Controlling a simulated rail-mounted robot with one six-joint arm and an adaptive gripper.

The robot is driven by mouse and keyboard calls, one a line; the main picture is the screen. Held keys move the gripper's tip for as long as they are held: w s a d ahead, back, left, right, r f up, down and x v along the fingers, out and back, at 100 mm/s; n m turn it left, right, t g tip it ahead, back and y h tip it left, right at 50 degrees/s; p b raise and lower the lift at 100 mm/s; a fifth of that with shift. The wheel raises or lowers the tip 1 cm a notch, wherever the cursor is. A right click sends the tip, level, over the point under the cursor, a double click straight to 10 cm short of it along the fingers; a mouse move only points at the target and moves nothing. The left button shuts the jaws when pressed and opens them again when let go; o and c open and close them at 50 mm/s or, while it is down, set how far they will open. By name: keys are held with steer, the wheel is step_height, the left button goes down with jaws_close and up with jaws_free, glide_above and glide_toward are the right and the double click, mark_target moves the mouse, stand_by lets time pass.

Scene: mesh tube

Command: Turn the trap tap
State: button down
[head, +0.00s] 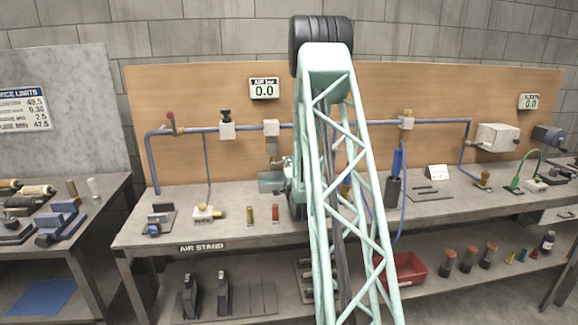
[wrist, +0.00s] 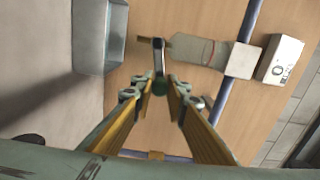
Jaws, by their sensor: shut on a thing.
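The trap (wrist: 203,51) is a pale, clear-sided bowl fixed to a white block in the wrist view. In the head view the trap (head: 271,150) hangs below the pipe, just left of my arm. Its tap (wrist: 159,58) sits at the bowl's outlet end, with a dark lever ending in a green-black knob. My gripper (wrist: 160,86) has its yellow fingers on either side of the lever's knob end and is shut on it. In the head view my arm hides most of the gripper.
A grey-blue open container (wrist: 84,40) lies beside the tap in the wrist view. A blue pipe (head: 185,129) runs along the wooden backboard. Small brass and red cylinders (head: 275,214) stand on the bench left of my arm.

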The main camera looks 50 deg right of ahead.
steer(key=c, duration=2.5)
jaws_free()
steer(key=shift+c, duration=0.2)
steer(key=shift+s+a, duration=0.1)
steer(key=shift+s, duration=0.05)
steer(key=v, duration=1.1)
steer(key=shift+s+a, duration=0.25)
steer(key=shift+c, duration=0.5)
